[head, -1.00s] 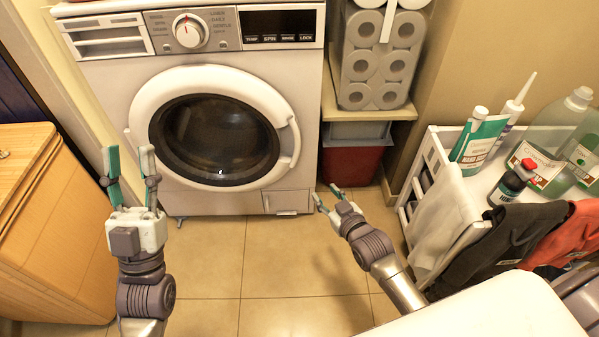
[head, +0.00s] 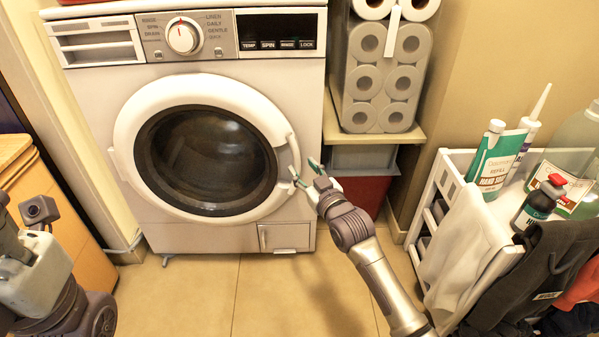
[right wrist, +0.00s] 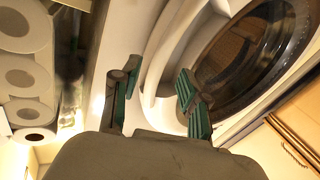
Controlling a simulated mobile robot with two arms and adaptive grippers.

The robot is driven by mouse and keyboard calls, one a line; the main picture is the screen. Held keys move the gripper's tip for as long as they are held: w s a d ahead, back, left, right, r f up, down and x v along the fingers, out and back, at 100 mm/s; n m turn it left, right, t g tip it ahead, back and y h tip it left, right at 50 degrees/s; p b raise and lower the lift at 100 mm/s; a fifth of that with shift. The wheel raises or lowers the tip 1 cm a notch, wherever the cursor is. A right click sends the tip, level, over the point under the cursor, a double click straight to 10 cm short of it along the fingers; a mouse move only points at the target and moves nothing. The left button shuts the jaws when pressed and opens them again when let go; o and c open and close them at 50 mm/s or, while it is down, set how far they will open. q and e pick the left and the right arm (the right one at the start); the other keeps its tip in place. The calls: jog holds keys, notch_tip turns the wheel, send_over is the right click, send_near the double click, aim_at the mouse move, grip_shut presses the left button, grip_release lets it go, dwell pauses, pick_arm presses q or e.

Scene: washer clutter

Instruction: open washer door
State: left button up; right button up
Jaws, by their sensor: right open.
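The white washer (head: 90,110) stands at the back with its round door (head: 205,160) shut; the door has a dark glass and a white ring. The door handle (head: 294,155) is on the right side of the ring. My right gripper (head: 305,172) is open beside the handle in the head view. In the right wrist view its two green-padded fingers (right wrist: 160,95) are spread, with the white door ring (right wrist: 165,70) just ahead and partly between them. I cannot tell whether they touch it. My left arm shows at the lower left edge of the head view, its fingers out of frame.
A white cart (head: 445,185) with bottles and hanging cloths stands on the right. Toilet paper rolls (head: 385,75) sit on a shelf (head: 375,137) beside the washer, above a red bin (head: 365,192). A wooden cabinet (head: 60,215) is at the left. Floor before the washer is clear.

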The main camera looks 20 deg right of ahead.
jog(key=shift+w+a+b, duration=0.15)
jog(key=shift+w+b, duration=0.1)
jog(key=shift+w, duration=0.45)
jog(key=shift+w+a+b, duration=0.1)
jog(key=shift+w+b, duration=0.1)
jog(key=shift+w, duration=0.5)
jog(key=shift+c, duration=0.3)
grip_shut()
